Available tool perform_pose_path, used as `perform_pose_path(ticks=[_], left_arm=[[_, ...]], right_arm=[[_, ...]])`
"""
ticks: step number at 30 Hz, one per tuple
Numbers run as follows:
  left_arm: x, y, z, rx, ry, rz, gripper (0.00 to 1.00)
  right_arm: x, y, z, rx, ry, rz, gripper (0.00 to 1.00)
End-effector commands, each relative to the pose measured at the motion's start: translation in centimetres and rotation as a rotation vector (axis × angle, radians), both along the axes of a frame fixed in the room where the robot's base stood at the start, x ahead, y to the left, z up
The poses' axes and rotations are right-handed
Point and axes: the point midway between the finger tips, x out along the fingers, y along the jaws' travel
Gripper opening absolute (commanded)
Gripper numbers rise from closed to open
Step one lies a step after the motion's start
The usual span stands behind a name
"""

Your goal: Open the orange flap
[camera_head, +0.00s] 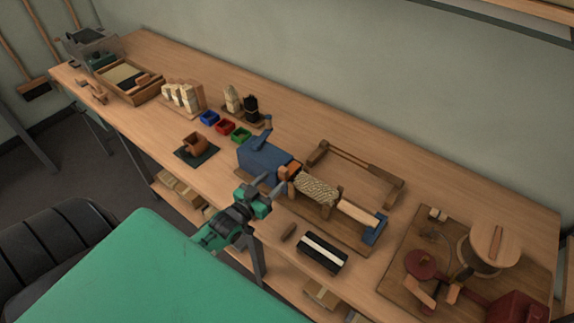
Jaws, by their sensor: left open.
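A small orange part (293,170), which looks like the orange flap, sits at the right end of the blue machine housing (263,161). It lies between the housing and a pale bristled roller (316,188). It is too small to tell whether the flap is shut. My left gripper (272,186) is open and empty, just in front and to the lower left of the orange part, with its fingers pointing toward the machine. I see no contact, though the gap is hard to judge. My right gripper is not in view.
A black block with a white strip (322,252) lies in front of the machine. A wooden frame (357,165) stands behind it. Blue, red (225,127) and green bins are to the left. A board with a red device (421,264) is at right. Bare bench lies along the back.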

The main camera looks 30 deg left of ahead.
Motion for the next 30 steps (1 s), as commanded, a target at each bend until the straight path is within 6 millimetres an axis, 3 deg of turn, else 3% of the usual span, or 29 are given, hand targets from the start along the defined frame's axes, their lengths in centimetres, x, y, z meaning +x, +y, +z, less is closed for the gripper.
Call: perform_pose_path(ticks=[9,15,29,30], left_arm=[[5.3,-0.4,0.3,0.000,-0.001,0.000,0.48],[7.5,-0.6,0.1,0.000,0.001,0.000,0.48],[8.4,-0.7,-0.1,0.000,0.002,0.000,0.48],[8.4,-0.7,-0.1,0.000,0.002,0.000,0.42]], right_arm=[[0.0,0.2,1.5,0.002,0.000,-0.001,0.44],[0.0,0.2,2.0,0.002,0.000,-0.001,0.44],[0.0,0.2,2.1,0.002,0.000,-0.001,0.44],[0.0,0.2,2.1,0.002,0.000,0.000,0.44]])
